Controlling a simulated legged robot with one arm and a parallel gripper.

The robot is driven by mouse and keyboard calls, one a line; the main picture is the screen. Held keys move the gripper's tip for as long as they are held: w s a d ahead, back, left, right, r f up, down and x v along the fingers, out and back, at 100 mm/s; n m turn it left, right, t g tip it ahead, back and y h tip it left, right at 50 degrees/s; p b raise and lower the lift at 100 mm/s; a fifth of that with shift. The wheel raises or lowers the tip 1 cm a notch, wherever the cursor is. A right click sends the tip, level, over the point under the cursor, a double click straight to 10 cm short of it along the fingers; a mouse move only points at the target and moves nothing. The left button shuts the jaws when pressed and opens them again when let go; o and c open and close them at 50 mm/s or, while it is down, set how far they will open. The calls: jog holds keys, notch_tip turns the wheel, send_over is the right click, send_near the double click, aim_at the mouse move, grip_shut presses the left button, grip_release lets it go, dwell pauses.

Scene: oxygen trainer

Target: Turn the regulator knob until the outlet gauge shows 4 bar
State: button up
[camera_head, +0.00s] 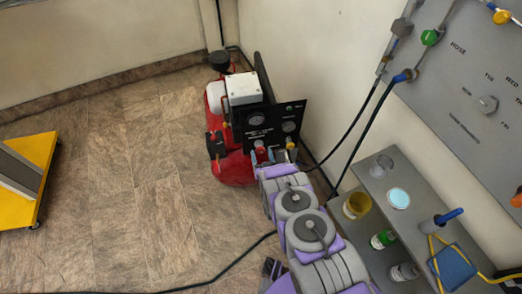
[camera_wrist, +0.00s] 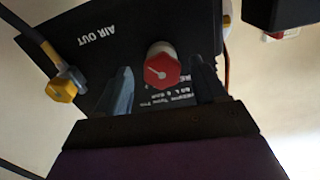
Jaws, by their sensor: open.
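The regulator knob (camera_wrist: 163,70) has a red hexagonal face with a white pointer line and a pale side. My gripper (camera_wrist: 161,65) is open, with one finger on each side of the knob in the wrist view. I cannot tell whether either finger touches it. Two round gauges, one left (camera_head: 255,119) and one right (camera_head: 289,126), show on the panel, but their needles are too small to read.
A yellow fitting (camera_wrist: 61,90) marked AIR OUT sits left of the knob in the wrist view. A grey shelf (camera_head: 372,168) with jars stands right of my arm, under a wall board (camera_head: 455,75). A yellow cart (camera_head: 37,148) is far left.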

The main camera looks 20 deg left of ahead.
jog(key=shift+w+a, duration=0.15)
jog(key=shift+a, duration=0.15)
jog(key=shift+d, duration=0.1)
jog(key=shift+d, duration=0.1)
jog(key=shift+c, duration=1.4)
jog(key=c, duration=0.8)
jog(key=shift+n+p, duration=0.35)
jog(key=shift+n, duration=0.35)
